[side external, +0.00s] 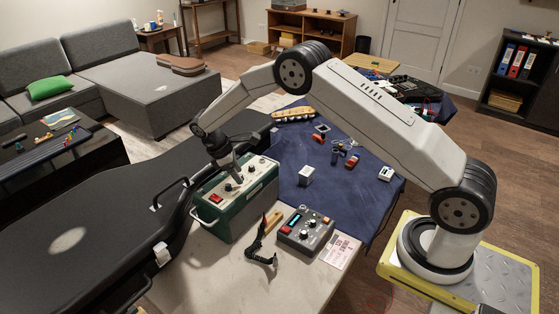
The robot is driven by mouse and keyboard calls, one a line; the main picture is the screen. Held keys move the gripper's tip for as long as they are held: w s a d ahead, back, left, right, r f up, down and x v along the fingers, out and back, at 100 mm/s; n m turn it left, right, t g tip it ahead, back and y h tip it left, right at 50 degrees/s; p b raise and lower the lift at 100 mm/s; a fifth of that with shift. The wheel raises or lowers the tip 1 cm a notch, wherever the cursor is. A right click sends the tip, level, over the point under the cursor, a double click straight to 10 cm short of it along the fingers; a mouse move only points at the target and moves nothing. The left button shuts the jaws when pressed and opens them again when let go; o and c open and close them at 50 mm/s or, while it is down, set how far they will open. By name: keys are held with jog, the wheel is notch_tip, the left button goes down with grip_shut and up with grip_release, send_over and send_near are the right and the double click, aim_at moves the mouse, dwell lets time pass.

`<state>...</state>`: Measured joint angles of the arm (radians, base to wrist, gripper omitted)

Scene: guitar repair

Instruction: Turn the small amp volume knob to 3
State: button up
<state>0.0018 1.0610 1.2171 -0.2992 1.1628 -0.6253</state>
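The small amp (222,220) is a green box with a pale control panel on top, standing on the light worktop in the middle. A red switch (215,198) and small dark knobs (228,187) show on its panel. My gripper (237,180) points down at the panel, at or just above a knob near its middle. My gripper hides most of that knob, so its setting cannot be read. The fingers are too small here to show whether they are open, shut or touching the knob.
A black case (75,235) lies left of the amp. A grey box with knobs (306,231), a black curved tool (260,245) and a printed sheet (340,251) lie to the right. Small parts, including a white box (306,175), stand on the blue cloth (290,155) behind.

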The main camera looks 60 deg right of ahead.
aim_at(228, 182)
dwell(0.3)
jog(key=v, duration=0.7)
jog(key=shift+r, duration=0.35)
jog(key=shift+a, duration=0.15)
jog(key=s+a+r+m+t+y, duration=0.1)
jog(key=s+m+t, duration=0.2)
jog(key=s, duration=1)
jog(key=s+a+r+m+t+y, duration=0.1)
jog(key=s+m, duration=0.5)
jog(key=s, duration=0.7)
jog(key=shift+a+r+t+y, duration=0.35)
jog(key=shift+r+t+y, duration=0.25)
jog(key=shift+r+t, duration=0.25)
